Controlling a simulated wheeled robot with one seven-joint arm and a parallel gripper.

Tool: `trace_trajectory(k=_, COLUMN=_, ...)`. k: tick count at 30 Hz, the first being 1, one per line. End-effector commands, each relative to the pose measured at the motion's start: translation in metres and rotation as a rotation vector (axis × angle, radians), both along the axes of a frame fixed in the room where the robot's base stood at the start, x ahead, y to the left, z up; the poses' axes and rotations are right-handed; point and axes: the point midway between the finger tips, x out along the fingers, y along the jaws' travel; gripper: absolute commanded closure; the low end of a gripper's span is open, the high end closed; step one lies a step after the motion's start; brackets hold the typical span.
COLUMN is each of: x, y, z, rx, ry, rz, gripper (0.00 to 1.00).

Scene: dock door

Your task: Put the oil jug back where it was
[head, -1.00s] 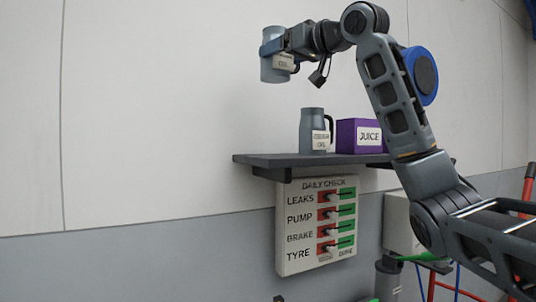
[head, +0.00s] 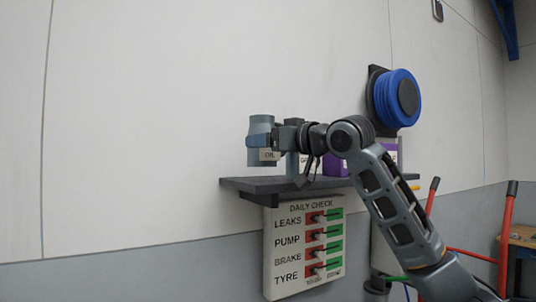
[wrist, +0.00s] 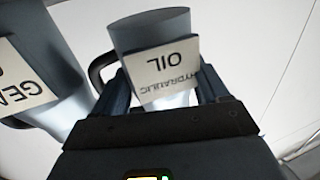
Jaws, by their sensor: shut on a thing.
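The held oil jug (head: 262,135) is a grey-blue jug with a white label, upright at the left end of the dark wall shelf (head: 240,185). In the head view its base looks a little above the shelf top. In the wrist view the jug (wrist: 150,30) shows a label reading HYDRAULIC OIL. My gripper (head: 265,142) is shut around the jug; in the wrist view the fingers (wrist: 165,95) flank it. A second grey-blue jug (head: 292,166) stands to its right, mostly hidden behind my gripper; its label in the wrist view (wrist: 22,82) begins "GE".
A purple box (head: 335,164) stands on the shelf further right, partly behind my arm. A DAILY CHECK board (head: 300,245) with several sliders hangs below the shelf. A blue hose reel (head: 400,97) is on the wall. The shelf's left end is bare.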

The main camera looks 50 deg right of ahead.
Motion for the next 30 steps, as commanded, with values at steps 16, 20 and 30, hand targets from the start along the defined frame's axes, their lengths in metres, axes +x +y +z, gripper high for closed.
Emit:
trace_trajectory(k=16, x=0.000, y=0.000, z=-0.031, rx=0.000, ry=0.000, rz=0.001, gripper=0.66)
trace_trajectory(k=20, x=0.000, y=0.000, z=-0.032, rx=-0.001, ry=0.000, rz=0.000, gripper=0.21)
trace_trajectory(k=30, x=0.000, y=0.000, z=-0.032, rx=0.000, ry=0.001, rz=0.000, gripper=0.01)
